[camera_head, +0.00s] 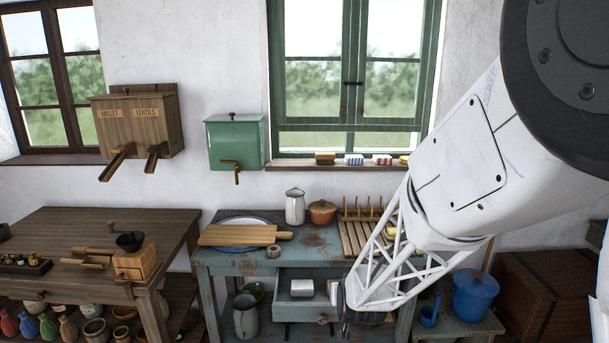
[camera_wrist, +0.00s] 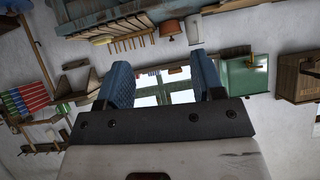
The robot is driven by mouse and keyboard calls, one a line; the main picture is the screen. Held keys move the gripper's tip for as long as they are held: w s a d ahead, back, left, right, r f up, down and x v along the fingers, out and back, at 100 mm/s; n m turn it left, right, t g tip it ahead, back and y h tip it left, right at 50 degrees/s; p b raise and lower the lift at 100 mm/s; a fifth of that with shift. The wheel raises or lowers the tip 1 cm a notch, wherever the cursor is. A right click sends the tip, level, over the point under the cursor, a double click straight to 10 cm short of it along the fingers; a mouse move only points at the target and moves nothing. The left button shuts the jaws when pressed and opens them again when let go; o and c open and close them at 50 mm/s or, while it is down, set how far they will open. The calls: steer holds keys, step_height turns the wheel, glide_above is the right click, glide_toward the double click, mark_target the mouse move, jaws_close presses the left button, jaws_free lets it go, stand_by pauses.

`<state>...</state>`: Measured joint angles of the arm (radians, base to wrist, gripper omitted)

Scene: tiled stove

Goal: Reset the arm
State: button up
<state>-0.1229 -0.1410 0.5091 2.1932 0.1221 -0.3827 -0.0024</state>
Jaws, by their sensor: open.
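My gripper (camera_wrist: 163,68) shows in the wrist view as two blue ridged fingers on a dark bar. They stand wide apart with nothing between them. Beyond them the green-framed window (camera_wrist: 165,92) shows, with the room upside down in this view. In the head view my white arm comes down from the upper right to in front of the blue table (camera_head: 215,258). Its low end hangs before the table's open drawer (camera_head: 290,308); the fingers cannot be made out there.
A green dispenser (camera_head: 232,143) and a wooden dispenser (camera_head: 140,122) hang on the wall. A blue pot (camera_head: 476,295) stands right.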

steer(key=s+d+r+g, duration=0.2)
steer(key=s+r, duration=0.4)
steer(key=s, duration=0.5)
steer(key=s+d+r+g, duration=0.3)
steer(key=s+r, duration=0.3)
steer(key=s, duration=0.6)
steer(key=s+d+r+g+h, duration=0.1)
steer(key=s+r, duration=0.5)
steer(key=s, duration=0.6)
steer(key=shift+d+g, duration=0.75)
steer(key=shift+g, duration=0.45)
